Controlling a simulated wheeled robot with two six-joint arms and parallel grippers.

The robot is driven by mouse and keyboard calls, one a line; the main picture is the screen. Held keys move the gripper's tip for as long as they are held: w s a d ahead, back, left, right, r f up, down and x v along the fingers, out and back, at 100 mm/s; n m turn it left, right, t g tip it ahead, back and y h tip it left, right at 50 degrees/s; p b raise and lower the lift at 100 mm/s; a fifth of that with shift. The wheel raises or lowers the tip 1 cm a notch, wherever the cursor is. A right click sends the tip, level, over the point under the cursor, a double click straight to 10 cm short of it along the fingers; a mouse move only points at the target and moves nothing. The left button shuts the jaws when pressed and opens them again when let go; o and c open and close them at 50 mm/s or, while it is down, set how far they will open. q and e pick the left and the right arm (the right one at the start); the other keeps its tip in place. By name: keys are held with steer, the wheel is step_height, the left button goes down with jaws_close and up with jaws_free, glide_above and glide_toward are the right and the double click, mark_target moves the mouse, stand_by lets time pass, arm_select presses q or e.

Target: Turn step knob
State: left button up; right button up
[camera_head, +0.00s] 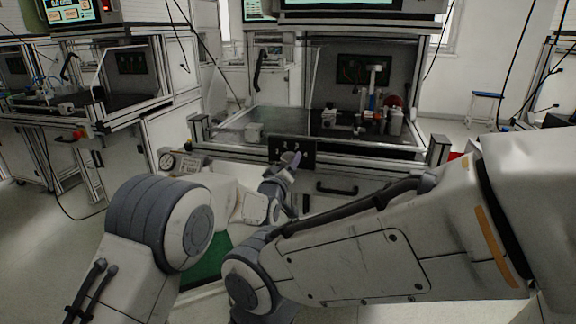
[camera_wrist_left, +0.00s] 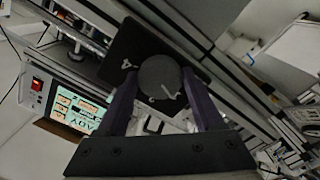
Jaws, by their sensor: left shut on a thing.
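A black control panel (camera_head: 307,160) with small white marks is on the front of the middle test bench, and it also shows in the left wrist view (camera_wrist_left: 124,52). In the left wrist view, a round dark knob (camera_wrist_left: 160,72) with a light mark stands out from the panel. My left gripper (camera_head: 290,160) is at the panel, with its purple fingers on both sides of the knob, shut on it. In the head view the gripper and wrist hide much of the knob. My right arm crosses the lower right of the head view; its gripper is not visible.
The bench top (camera_head: 280,122) above the panel carries a stator fixture and several small parts (camera_head: 385,118). A pressure gauge (camera_head: 168,162) is to the left of the panel, and a black drawer handle (camera_head: 337,189) is below right. A second bench (camera_head: 125,100) stands at left.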

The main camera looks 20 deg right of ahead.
arm_select(q)
steer(key=o, duration=1.4)
steer(key=shift+s+a, duration=0.1)
steer(key=v, duration=1)
steer(key=shift+s+a, duration=0.1)
